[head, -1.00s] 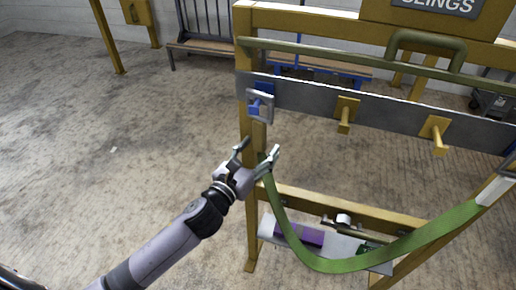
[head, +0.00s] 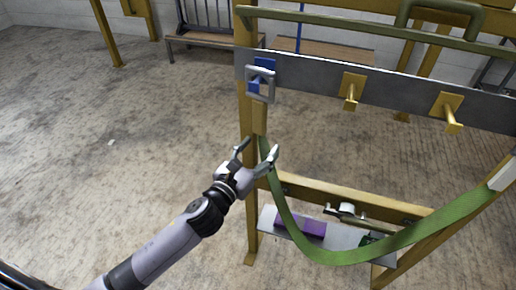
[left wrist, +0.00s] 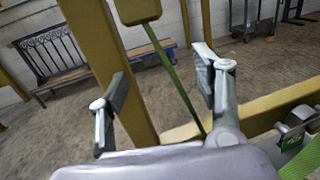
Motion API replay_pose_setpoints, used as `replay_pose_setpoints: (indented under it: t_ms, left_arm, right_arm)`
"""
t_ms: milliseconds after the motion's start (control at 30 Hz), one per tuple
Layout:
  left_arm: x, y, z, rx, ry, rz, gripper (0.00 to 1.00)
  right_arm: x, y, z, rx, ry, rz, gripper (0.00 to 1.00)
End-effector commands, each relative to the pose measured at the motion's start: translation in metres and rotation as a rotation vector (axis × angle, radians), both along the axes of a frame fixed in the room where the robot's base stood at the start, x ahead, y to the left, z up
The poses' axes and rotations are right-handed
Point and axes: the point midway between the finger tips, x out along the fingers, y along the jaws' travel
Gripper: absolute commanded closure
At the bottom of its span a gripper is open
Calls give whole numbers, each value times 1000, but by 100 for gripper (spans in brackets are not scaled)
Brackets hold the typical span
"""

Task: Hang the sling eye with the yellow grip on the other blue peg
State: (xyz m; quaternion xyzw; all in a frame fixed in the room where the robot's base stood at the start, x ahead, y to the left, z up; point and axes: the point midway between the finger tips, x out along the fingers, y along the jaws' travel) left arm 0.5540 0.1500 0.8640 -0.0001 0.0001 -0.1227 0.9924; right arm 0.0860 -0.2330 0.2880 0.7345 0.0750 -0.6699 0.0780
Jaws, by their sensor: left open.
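A grey square sling eye (head: 260,84) hangs at the blue peg (head: 254,84) on the left end of the rack's grey rail, and the peg appears to pass through it. The yellow grip (head: 259,118) hangs below the eye; it also shows at the top of the left wrist view (left wrist: 138,10). The green sling (head: 330,257) drops from the grip and curves up to a white grip (head: 503,173) at the right edge. My left gripper (head: 258,156) is open below the yellow grip; the strap runs between its spread fingers in the picture (left wrist: 162,95). My right gripper is out of view.
Two yellow pegs (head: 351,92) (head: 450,112) stick out along the rail. A yellow post (head: 250,185) stands by my left gripper. A low shelf (head: 265,222) carries a purple block (head: 302,227). Benches stand behind; the floor at left is clear.

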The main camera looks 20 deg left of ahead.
Motion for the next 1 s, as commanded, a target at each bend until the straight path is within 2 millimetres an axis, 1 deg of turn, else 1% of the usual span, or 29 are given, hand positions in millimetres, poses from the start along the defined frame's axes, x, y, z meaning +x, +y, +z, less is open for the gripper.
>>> replay_pose_setpoints:
  t_ms: [33,167,567,667,1000]
  left_arm:
    - [0,0,-6,0,1,0,40]
    - [0,0,-11,0,0,0,40]
    - [-2,0,-12,0,1,0,40]
    - [-9,0,-13,0,3,0,40]
    - [-44,1,-12,0,2,0,40]
  right_arm:
    - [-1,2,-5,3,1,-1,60]
    - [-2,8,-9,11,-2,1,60]
    - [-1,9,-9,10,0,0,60]
    - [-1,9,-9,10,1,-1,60]
    - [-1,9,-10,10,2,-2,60]
